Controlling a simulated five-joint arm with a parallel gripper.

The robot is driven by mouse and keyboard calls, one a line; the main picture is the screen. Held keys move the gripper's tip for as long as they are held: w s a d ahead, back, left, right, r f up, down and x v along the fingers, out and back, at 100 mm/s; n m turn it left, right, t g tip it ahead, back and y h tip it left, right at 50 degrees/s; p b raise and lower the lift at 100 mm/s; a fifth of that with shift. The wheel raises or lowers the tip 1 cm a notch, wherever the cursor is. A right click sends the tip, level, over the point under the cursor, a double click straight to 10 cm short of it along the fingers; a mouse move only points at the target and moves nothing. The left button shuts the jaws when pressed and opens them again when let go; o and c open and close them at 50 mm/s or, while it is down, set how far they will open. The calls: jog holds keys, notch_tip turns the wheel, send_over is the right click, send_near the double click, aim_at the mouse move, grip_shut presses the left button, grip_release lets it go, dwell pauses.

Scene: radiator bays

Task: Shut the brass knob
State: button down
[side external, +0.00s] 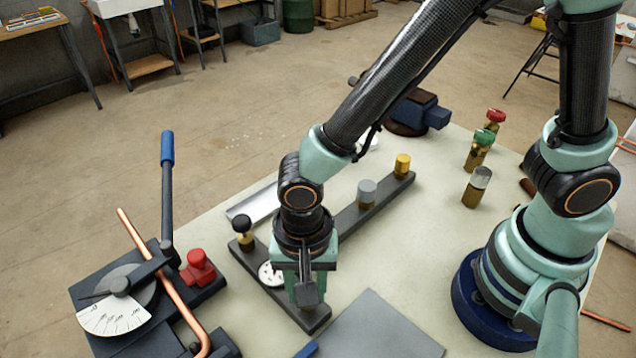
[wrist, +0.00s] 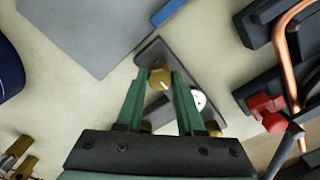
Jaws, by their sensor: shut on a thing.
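A brass-coloured round knob (wrist: 159,77) with a pale mark on its top sits between my gripper's two green fingers in the wrist view, near the end of a dark grey plate (wrist: 152,53). My gripper (wrist: 160,72) is shut on this knob. In the side view my gripper (side external: 307,298) points down over the plate's near end (side external: 318,324) and hides most of the knob. A white dial gauge (side external: 271,273) lies beside the gripper; it also shows in the wrist view (wrist: 199,100).
A black knob (side external: 242,224), a grey knob (side external: 367,188) and a yellow knob (side external: 403,161) stand on the dark plate. A pipe bender with a red clamp (side external: 199,265) is at left. Loose valves (side external: 476,186) stand at right. A grey sheet (side external: 372,333) lies in front.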

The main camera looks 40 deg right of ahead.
dwell(0.4)
jog(key=c, duration=0.5)
grip_release()
notch_tip(320, 180, up, 12)
jog(key=shift+r, duration=0.1)
jog(key=w+d+r+n+t, duration=0.2)
jog(key=d+n, duration=0.1)
jog(key=d, duration=0.5)
jog(key=w+d+r+n+t, duration=0.1)
jog(key=w+d+r+n, duration=0.1)
jog(key=d, duration=0.6)
jog(key=w+d+r+n+t, duration=0.2)
jog(key=d+r+n, duration=0.2)
jog(key=d, duration=0.4)
jog(key=shift+d+t, duration=0.3)
jog(key=shift+d, duration=0.05)
